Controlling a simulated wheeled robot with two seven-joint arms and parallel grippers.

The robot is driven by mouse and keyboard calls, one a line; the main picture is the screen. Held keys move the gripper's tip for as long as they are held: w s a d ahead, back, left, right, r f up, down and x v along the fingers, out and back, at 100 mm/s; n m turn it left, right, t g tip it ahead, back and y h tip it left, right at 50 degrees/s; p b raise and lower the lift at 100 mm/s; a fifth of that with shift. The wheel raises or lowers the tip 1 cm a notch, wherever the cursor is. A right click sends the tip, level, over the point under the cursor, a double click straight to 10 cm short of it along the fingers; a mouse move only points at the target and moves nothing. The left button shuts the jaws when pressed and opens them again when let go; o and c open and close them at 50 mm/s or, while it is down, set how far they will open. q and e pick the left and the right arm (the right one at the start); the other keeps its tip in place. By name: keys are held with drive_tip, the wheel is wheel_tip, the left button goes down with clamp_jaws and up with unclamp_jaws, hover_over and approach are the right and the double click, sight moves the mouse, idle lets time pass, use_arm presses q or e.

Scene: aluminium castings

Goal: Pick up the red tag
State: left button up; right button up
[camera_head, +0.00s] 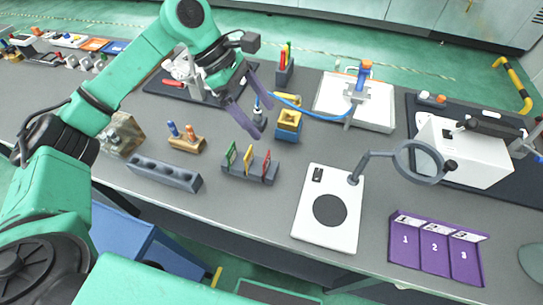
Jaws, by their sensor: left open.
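The red tag (266,164) stands upright at the right end of a dark slotted rack (250,174) on the grey table, in the middle of the view. A yellow tag (248,159) and a green tag (231,153) stand to its left in the same rack. My left gripper (259,130) is open, its two purple-grey fingers pointing down, just behind and above the rack. It appears empty and apart from the red tag. My right gripper is not in view.
A yellow-and-blue block (289,124) stands close to the right of my left gripper. A wooden holder (187,144) and a grey holed bar (164,173) lie left of the rack. A white plate with a black disc (330,210) and a purple numbered tray (436,248) lie right.

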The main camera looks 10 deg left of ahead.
use_arm(q)
drive_tip(key=a+f+y, duration=0.1)
drive_tip(key=a+y, duration=0.1)
drive_tip(key=a, duration=0.2)
drive_tip(key=p, duration=0.3)
approach(266, 158)
wheel_tip(266, 158, down, 3)
drive_tip(key=p+x, duration=0.1)
drive_tip(key=x, duration=0.2)
drive_tip(key=d+p+x, duration=0.1)
drive_tip(key=p+x, duration=0.1)
drive_tip(key=x, duration=0.1)
drive_tip(key=shift+d+f, duration=0.1)
drive_tip(key=shift+w+d+f, duration=0.1)
drive_tip(key=shift+d+f, duration=0.05)
drive_tip(key=shift+f, duration=0.25)
drive_tip(key=c, duration=1.4)
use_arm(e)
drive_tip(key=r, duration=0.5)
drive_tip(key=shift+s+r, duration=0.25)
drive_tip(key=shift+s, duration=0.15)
use_arm(q)
drive_tip(key=shift+r, duration=0.1)
